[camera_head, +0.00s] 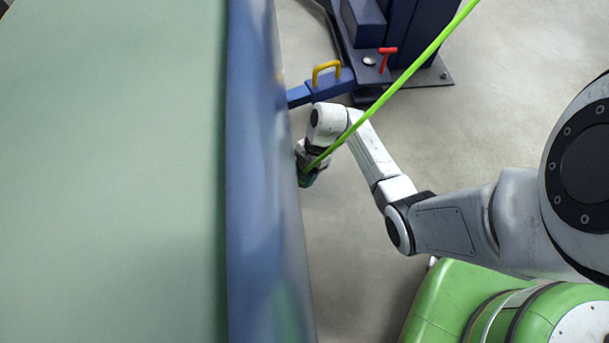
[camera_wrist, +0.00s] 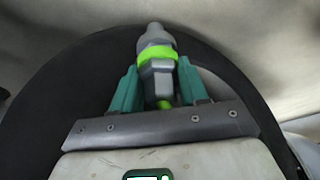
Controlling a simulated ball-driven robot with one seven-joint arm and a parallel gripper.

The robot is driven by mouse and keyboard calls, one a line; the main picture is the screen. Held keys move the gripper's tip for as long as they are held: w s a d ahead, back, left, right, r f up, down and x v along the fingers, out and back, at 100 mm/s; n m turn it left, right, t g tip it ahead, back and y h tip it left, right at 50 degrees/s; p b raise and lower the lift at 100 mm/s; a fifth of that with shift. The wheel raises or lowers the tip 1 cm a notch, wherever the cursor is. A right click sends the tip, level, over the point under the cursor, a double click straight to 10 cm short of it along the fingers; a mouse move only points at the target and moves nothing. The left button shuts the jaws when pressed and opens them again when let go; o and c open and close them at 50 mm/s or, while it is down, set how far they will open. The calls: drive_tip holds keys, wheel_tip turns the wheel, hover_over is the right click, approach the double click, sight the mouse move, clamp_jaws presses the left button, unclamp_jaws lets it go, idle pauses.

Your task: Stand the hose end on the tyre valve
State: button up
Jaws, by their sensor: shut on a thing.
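My gripper (camera_wrist: 157,72) has its teal fingers closed on both sides of the hose end (camera_wrist: 157,48), a grey nozzle with a bright green band. The nozzle points away from the gripper, towards the top of the wrist view. A broad black round shape, apparently the tyre (camera_wrist: 62,85), lies behind it. I cannot tell whether the nozzle touches it. I cannot make out the tyre valve in either view. In the head view my gripper (camera_head: 306,178) is low beside the blue side, and the green hose (camera_head: 410,74) runs from it to the upper right.
A large body with a pale green top (camera_head: 110,170) and blue side (camera_head: 262,170) fills the left. A dark blue post (camera_head: 392,35) stands at the back, with a blue arm, yellow handle (camera_head: 326,70) and red handle (camera_head: 386,58). Grey floor (camera_head: 500,120) is clear to the right.

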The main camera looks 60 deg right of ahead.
drive_tip(key=o, duration=1.1)
drive_tip(key=shift+o, duration=0.2)
drive_tip(key=shift+r, duration=0.1)
drive_tip(key=p+v, duration=0.6)
drive_tip(key=v, duration=0.6)
